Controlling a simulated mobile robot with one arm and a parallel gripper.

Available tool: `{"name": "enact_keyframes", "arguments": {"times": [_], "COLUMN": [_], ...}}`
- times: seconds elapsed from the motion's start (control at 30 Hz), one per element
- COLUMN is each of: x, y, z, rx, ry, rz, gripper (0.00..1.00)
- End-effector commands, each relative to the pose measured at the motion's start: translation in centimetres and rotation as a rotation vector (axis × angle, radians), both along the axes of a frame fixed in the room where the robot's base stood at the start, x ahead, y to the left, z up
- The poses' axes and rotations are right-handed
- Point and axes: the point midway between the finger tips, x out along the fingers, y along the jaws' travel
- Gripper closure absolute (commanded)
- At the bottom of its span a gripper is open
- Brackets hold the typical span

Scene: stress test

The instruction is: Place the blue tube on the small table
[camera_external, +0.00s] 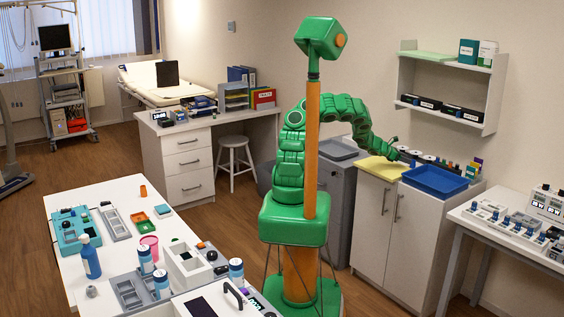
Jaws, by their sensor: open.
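My green arm reaches right over the white cabinet (385,222). My gripper (396,141) is small in view, open, above the cabinet top near its back edge. A small blue upright piece (412,163) stands just below and right of it, behind the blue tray (435,181); it may be the blue tube, but it is too small to be sure. A gap shows between it and my gripper. A small table with a pale top (470,216) stands at the right and carries several devices. Whether this is the task's small table, I cannot tell.
Several small dark and coloured items (474,167) line the cabinet's back edge. A yellow mat (380,169) lies left of the blue tray. A wall shelf (446,116) hangs above. A crowded white table (125,200) stands at front left. Open wooden floor (235,215) lies between.

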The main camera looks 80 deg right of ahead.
Motion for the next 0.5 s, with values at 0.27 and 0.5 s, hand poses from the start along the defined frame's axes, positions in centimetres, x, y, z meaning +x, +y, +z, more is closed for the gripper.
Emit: {"name": "enact_keyframes", "arguments": {"times": [0.27,0.5], "x": [-1.3,-2.1], "y": [-0.3,-0.7], "z": [-0.4,-1.3], "rx": [-0.001,0.004], "ry": [0.004,0.003], "rz": [-0.001,0.002], "gripper": [0.37,0.37]}}
